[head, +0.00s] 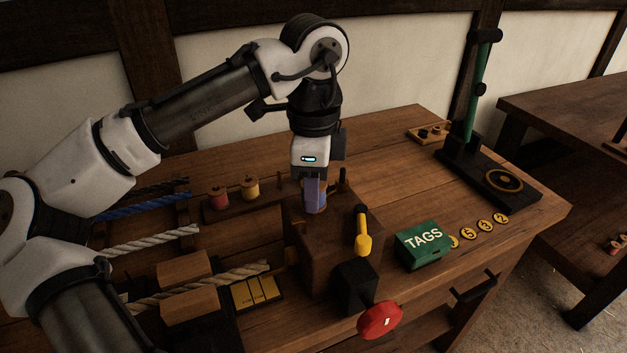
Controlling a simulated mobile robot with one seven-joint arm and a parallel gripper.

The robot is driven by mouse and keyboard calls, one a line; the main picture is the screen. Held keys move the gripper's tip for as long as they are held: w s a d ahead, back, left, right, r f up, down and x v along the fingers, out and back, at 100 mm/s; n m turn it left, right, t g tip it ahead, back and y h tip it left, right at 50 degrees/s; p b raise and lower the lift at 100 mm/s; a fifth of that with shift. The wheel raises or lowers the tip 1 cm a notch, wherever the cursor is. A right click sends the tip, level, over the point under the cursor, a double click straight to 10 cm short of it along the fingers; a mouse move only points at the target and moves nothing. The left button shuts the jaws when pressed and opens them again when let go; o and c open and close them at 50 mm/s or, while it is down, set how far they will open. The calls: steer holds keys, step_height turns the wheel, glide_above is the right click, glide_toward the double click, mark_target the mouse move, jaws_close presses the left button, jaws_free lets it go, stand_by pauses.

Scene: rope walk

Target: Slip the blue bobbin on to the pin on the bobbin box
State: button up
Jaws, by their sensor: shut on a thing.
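My gripper (313,182) points straight down and is shut on the blue bobbin (315,193). The bobbin is upright, with a pale wooden rim showing at its lower end. The bobbin box (232,212) is a low dark wooden box at the back of the bench. A red bobbin (217,200) and a yellow bobbin (250,187) stand on its top. A thin upright pin (281,181) shows bare to the right of the yellow bobbin. The blue bobbin is right of this pin in the picture; I cannot tell its height above the wood below.
A dark wooden block (335,250) with a yellow-handled lever (363,235) and a red knob (380,320) stands in front of my gripper. A green TAGS box (423,245) is to the right. Ropes (160,240) lie left. The bench (400,165) behind the TAGS box is clear.

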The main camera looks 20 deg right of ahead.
steer(key=shift+f, duration=0.7)
steer(key=shift+f, duration=0.1)
steer(key=o, duration=1)
steer(key=shift+o, duration=0.2)
step_height(320, 180, up, 14)
steer(key=shift+p, duration=0.35)
